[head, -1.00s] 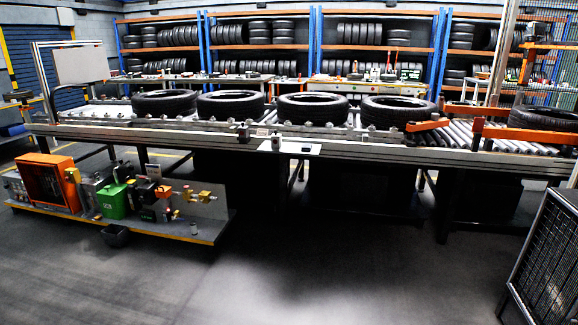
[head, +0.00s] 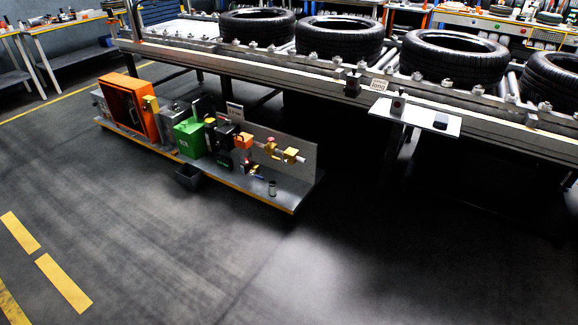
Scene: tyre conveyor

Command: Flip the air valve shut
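A low service panel stands on the floor at the left, in front of the conveyor. Brass-coloured air fittings (head: 283,152) sit at its right end, against a grey back plate (head: 308,160). A small part with blue on it (head: 254,171) sits below them. Which of these is the air valve, and whether its handle is open or shut, is too small to tell. Neither of my grippers shows in the head view.
The panel also carries an orange cabinet (head: 128,103), a green box (head: 189,138) and a black box (head: 222,142). A dark bin (head: 189,177) is at its front edge. The conveyor (head: 300,78) with several tyres runs behind. The floor (head: 170,250) in front is clear.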

